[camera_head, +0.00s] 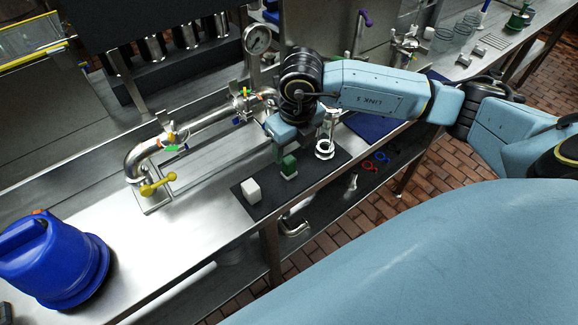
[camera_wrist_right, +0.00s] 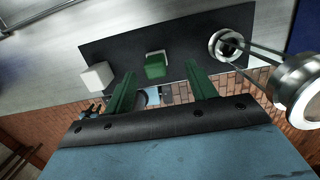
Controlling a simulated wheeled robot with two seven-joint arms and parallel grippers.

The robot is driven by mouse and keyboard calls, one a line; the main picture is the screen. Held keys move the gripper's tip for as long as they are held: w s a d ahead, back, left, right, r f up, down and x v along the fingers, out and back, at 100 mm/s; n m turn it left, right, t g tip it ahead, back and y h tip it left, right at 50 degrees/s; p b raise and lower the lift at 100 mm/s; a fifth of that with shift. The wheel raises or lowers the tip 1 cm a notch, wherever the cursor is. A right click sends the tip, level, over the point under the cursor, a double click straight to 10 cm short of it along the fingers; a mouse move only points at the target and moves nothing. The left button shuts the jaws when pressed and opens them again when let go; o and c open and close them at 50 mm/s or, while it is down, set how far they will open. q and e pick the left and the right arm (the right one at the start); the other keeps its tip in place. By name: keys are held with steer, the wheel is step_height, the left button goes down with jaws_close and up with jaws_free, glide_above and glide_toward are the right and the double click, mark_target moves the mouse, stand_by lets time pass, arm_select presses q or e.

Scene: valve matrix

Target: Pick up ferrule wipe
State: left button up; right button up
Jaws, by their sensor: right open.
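A small green and white block (camera_head: 290,165), which looks like a wipe pad, stands on the dark mat (camera_head: 300,190). A plain white block (camera_head: 251,191) stands to its left on the mat. No label shows which is the ferrule wipe. In the right wrist view the green block (camera_wrist_right: 155,66) lies between and beyond the spread green fingers of my right gripper (camera_wrist_right: 160,72), with the white block (camera_wrist_right: 97,77) to the left. My right gripper is open and empty, above the mat near the green block. My left gripper is not in view.
Steel ring fittings (camera_head: 325,149) stand on the mat right of the green block, close to my right gripper. A blue container (camera_head: 50,262) stands at left. The bench's front edge borders the mat.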

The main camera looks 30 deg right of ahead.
mark_target(289, 159)
steer(key=shift+a+f, duration=0.25)
steer(key=shift+f, duration=1.35)
steer(key=shift+a+f, duration=0.2)
steer(key=shift+f, duration=1.35)
steer(key=shift+c, duration=0.3)
steer(key=shift+w, duration=0.1)
steer(key=c, duration=1)
steer(key=shift+r, duration=0.1)
